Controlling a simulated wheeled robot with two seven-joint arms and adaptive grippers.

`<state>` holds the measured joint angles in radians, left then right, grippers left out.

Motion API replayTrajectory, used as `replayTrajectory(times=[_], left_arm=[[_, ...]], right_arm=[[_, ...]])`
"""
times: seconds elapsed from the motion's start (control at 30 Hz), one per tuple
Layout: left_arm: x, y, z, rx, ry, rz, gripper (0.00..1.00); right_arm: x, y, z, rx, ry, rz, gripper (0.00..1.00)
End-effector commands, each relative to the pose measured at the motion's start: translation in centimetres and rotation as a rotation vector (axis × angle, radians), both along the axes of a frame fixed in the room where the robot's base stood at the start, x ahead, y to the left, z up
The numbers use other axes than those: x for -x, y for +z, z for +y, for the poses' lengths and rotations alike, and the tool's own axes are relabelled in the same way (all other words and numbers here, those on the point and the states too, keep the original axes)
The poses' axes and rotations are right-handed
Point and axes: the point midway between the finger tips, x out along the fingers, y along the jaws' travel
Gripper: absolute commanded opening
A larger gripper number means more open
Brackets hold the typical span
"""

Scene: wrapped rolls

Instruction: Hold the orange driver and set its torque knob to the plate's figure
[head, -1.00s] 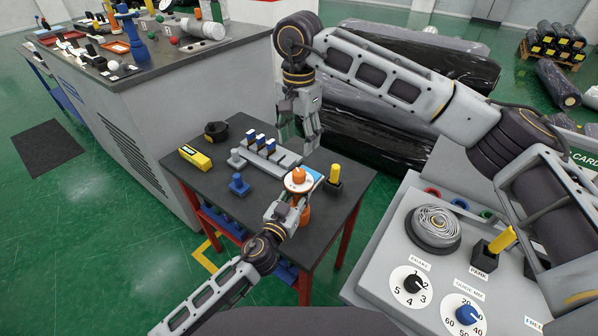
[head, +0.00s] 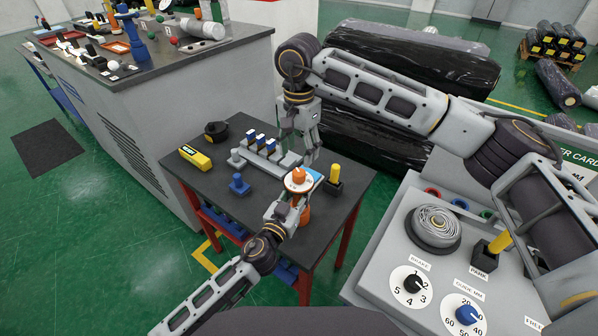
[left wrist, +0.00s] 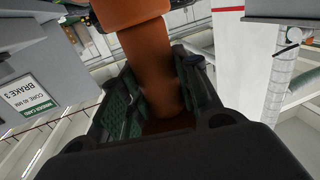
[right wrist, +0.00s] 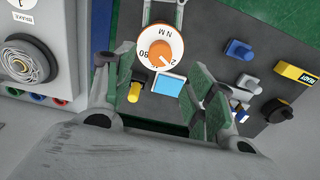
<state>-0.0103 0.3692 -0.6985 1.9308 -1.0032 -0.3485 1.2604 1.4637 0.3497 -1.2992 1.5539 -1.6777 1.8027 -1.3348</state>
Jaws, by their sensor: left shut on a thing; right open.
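The orange driver (head: 304,215) stands upright at the small table's front edge. My left gripper (head: 291,209) is shut around its body; the left wrist view shows the orange body (left wrist: 150,65) between the fingers. On its top is a white dial with an orange rim and an orange torque knob (head: 299,174). My right gripper (head: 309,158) is open and empty, above and just behind the knob. A blue plate (right wrist: 169,84) lies beside the dial; no figure is readable on it.
A yellow-topped peg (head: 334,174), a blue knobbed block (head: 239,185), a grey rack with blue pieces (head: 265,152), a yellow box (head: 195,158) and a black roll (head: 216,131) stand on the table. A grey console (head: 400,275) with dials is at the right.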

Motion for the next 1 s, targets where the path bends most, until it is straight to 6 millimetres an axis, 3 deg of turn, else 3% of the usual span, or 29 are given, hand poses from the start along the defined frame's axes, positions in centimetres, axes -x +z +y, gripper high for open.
replayTrajectory(times=[0.53, 1.0], left_arm=[[0.0, 0.0, 0.0, 0.000, 0.000, -0.001, 0.00], [0.0, 0.0, 0.0, 0.000, 0.000, -0.001, 0.00]], right_arm=[[0.0, -7.0, 0.0, 0.000, 0.000, 0.001, 0.55], [0.0, -8.3, 0.0, 0.001, 0.000, -0.001, 0.55]])
